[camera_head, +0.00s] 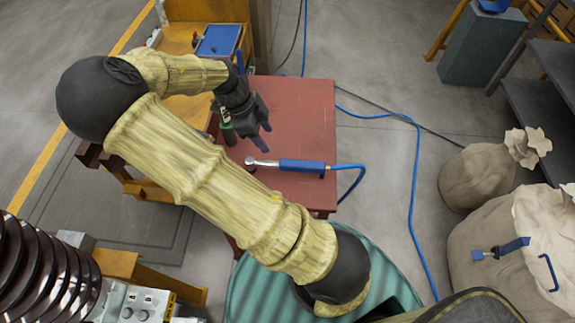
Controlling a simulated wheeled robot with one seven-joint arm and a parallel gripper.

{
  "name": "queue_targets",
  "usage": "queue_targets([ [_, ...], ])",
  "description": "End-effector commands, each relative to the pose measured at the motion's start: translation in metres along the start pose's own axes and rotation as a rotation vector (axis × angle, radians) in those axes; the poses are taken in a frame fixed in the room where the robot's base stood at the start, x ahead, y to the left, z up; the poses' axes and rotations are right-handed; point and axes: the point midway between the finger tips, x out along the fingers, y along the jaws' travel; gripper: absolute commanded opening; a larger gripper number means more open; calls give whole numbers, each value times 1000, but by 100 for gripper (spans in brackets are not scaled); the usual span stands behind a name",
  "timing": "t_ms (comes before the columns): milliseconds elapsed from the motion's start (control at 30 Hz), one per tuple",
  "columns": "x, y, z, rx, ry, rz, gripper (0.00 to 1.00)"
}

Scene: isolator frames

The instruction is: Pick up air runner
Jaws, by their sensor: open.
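The air runner (300,165) looks like a small air tool with a blue grip and a silver head at its left end. It lies on the red table top (305,110), near its front edge, with a blue hose leaving its right end. My gripper (256,142) is dark and open. My arm crosses the left and middle of the view and hides the table's left part.
The blue hose (413,190) runs over the floor on the right. A wooden bench (183,108) with a blue tray (219,40) stands behind my arm. Pale sacks (477,178) and dark shelves (540,105) are at right. A ribbed brown insulator (40,265) is at lower left.

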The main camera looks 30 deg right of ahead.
Motion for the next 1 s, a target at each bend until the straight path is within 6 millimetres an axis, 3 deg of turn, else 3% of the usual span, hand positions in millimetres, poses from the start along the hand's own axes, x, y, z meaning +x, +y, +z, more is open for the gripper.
queue_targets([
  [500, 92, 0, -1, 1, 2, 4, 55],
  [633, 103, 0, -1, -1, 0, 1, 55],
  [1000, 106, 0, -1, -1, 1, 1, 55],
])
